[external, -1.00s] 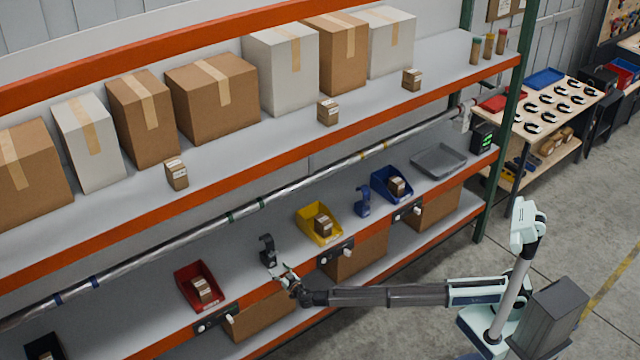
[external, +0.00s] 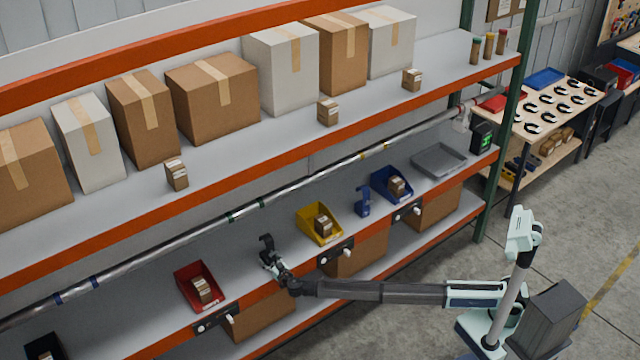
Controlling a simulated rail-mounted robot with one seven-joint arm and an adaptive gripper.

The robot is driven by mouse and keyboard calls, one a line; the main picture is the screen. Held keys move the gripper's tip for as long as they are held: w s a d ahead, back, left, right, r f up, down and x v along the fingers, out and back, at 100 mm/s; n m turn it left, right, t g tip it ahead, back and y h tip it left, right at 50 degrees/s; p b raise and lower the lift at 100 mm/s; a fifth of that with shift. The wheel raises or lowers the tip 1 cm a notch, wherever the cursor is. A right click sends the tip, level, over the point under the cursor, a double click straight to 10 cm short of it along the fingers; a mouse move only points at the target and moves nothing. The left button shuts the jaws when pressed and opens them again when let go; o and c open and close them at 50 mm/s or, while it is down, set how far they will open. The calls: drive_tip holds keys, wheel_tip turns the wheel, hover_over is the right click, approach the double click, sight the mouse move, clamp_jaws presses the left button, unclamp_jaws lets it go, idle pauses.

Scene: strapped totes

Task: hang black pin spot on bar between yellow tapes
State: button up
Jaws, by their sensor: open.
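The black pin spot (external: 266,243) stands on the middle shelf between the red bin and the yellow bin, its hook at the top. My gripper (external: 275,265) is open at the pin spot's lower front; its fingers partly hide the body, and I cannot tell whether they touch it. The metal bar (external: 310,181) runs along the back above this shelf. Two yellow tapes (external: 374,151) mark the bar toward the right. Green tapes (external: 246,210) and blue tapes (external: 77,291) mark it farther left.
A blue pin spot (external: 362,202) stands between the yellow bin (external: 309,232) and the blue bin (external: 379,187). The red bin (external: 186,277) is left of my gripper. A grey tray (external: 439,161) lies at right. The upper shelf (external: 225,155) overhangs the bar.

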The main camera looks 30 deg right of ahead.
drive_tip(key=c, duration=1.1)
drive_tip(key=shift+c, duration=0.2)
drive_tip(key=shift+r, duration=0.15)
drive_tip(key=shift+r+b, duration=0.35)
drive_tip(key=shift+r, duration=1.05)
drive_tip(key=shift+s, duration=0.1)
